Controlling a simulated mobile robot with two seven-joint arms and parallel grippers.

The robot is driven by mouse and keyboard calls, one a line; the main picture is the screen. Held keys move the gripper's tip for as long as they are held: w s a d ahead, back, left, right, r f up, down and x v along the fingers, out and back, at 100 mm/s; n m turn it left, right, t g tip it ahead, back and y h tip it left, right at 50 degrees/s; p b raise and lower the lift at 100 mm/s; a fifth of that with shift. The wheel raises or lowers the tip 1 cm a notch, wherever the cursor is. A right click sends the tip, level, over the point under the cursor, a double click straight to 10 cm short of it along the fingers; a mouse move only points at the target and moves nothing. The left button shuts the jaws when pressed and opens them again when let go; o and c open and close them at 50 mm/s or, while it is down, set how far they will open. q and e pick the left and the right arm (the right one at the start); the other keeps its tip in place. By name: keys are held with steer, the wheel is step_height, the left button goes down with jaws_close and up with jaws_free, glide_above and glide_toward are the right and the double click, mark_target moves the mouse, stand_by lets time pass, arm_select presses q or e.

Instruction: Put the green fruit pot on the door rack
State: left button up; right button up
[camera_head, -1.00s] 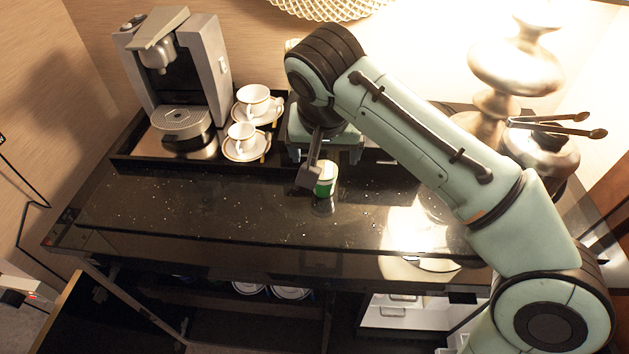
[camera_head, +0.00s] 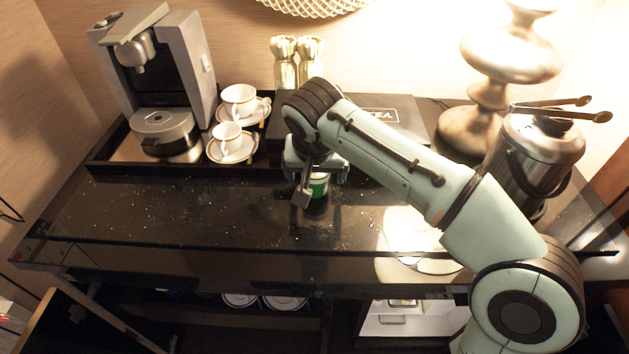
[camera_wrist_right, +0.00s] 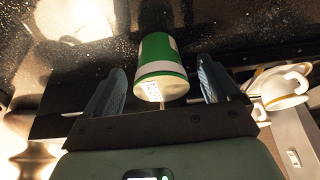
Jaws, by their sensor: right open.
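The green fruit pot (camera_head: 318,184), green with a pale band and lid, stands on the black counter (camera_head: 230,215). It also shows in the right wrist view (camera_wrist_right: 160,68), between and a little beyond the two fingers. My right gripper (camera_head: 320,178) is open around or just short of the pot and has not closed on it; the wrist view shows gaps on both sides (camera_wrist_right: 165,85). The gripper partly hides the pot in the head view. No door rack can be made out. My left gripper is not in view.
A coffee machine (camera_head: 160,75) and two white cups on saucers (camera_head: 232,145) sit on a black tray at the back left. A steel jug (camera_head: 535,150) with tongs stands at the right. Shelves with plates (camera_head: 285,302) are below the counter. The counter's left part is clear.

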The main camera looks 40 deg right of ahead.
steer(key=shift+w+d+f, duration=0.1)
steer(key=shift+f, duration=0.35)
steer(key=shift+r, duration=0.1)
steer(key=c, duration=1.2)
